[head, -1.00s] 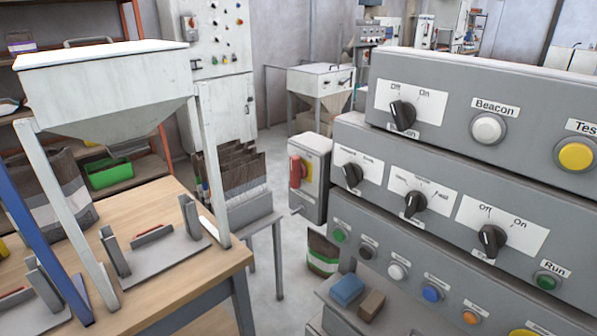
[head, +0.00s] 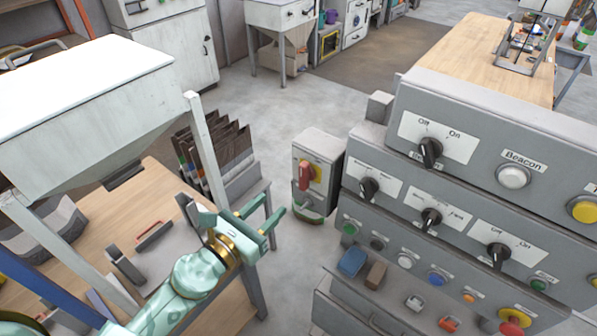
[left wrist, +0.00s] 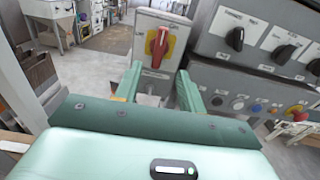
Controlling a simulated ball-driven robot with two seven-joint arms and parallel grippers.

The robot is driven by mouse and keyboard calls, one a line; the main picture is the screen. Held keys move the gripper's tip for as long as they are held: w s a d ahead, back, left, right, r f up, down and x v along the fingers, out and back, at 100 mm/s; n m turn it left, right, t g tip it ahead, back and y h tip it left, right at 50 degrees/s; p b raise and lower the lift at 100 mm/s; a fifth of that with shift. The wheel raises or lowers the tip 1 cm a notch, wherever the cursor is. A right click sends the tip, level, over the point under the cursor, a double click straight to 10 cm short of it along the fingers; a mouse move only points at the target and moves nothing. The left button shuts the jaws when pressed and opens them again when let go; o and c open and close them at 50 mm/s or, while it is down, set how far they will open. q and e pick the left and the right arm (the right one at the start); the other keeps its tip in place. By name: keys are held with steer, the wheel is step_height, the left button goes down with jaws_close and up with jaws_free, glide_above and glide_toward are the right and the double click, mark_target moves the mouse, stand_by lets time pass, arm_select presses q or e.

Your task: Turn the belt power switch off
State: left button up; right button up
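A grey switch box (head: 318,150) stands left of the stepped control panel, with a red rotary handle (head: 304,176) on a yellow plate. In the left wrist view the red handle (left wrist: 159,46) points roughly up and down, with a small label below it that I cannot read. My left gripper (head: 273,207) is open and empty, in front of the box and a little left of it in the head view. In the left wrist view its two fingers (left wrist: 158,82) point towards the box, apart from each other, with the handle beyond and between them. My right gripper is not in view.
The control panel (head: 470,195) with several knobs and buttons stands close right of the box. A white hopper (head: 85,95) on legs stands over a wooden table (head: 165,250) at left. A rack of bags (head: 215,150) stands behind my gripper. Open floor (head: 285,115) lies behind the box.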

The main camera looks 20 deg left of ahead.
mark_target(301, 177)
arm_select(q)
steer(key=x, duration=1.1)
steer(key=shift+w+f+p, duration=0.1)
steer(key=shift+w+p, duration=0.1)
steer(key=shift+p, duration=0.2)
steer(key=c, duration=0.6)
